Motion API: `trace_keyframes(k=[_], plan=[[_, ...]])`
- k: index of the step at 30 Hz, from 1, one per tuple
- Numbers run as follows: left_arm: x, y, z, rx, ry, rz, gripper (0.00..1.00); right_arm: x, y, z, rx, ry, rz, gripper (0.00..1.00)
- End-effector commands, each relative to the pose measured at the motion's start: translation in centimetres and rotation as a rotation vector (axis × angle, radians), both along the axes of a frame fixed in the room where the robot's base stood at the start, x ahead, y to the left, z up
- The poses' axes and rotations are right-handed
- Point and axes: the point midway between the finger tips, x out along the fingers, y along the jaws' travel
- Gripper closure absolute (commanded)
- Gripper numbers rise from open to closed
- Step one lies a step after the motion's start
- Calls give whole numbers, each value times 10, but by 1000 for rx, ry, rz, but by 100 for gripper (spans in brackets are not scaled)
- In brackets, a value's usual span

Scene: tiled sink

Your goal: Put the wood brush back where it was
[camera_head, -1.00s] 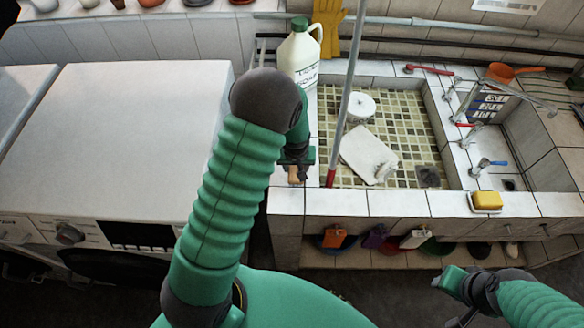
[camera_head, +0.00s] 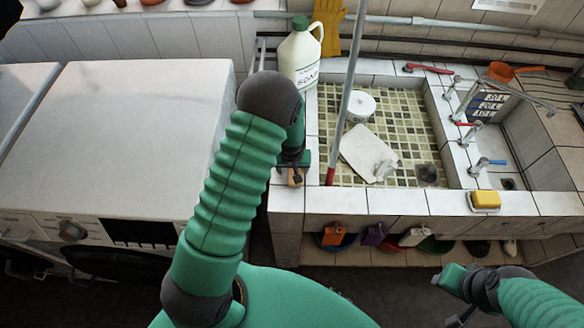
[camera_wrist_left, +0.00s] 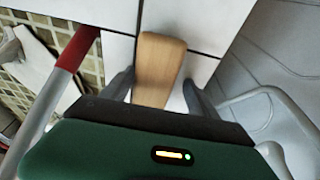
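The wood brush (camera_head: 295,178) shows as a light brown wooden block on the white tiled ledge at the left front corner of the sink. In the left wrist view the brush (camera_wrist_left: 158,65) lies between the two dark fingers of my left gripper (camera_wrist_left: 157,92), with a small gap on each side. My left gripper (camera_head: 294,166) is open and low over the ledge; its body hides the near end of the brush. My right gripper (camera_head: 452,290) is at the lower right, away from the sink; its fingers are not clear.
A red-tipped pole (camera_head: 345,110) leans beside the brush, close to my left gripper. A soap jug (camera_head: 299,58) stands behind. A washing machine (camera_head: 130,130) is to the left. The basin holds a white cloth (camera_head: 365,150) and a white roll (camera_head: 361,106). A yellow sponge (camera_head: 486,200) sits on the front ledge.

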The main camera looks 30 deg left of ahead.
Motion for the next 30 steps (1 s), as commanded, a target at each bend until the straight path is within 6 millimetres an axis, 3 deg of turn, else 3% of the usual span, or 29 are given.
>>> trace_keyframes(k=[5, 15, 23, 26, 30], plan=[[-1, -2, 8, 1, -1, -2, 31, 0, 0, 0, 0, 0, -1, 66], [-18, -8, 86, -2, -5, -2, 31, 0, 0, -7, 0, 0, -1, 66], [-31, -20, 123, -7, -1, -28, 31, 0, 0, -8, 0, 0, -1, 66], [-62, -53, 145, -21, 1, -159, 31, 0, 0, -7, 0, 0, -1, 66], [-125, -98, 169, -12, 4, -416, 31, 0, 0, -7, 0, 0, -1, 66]])
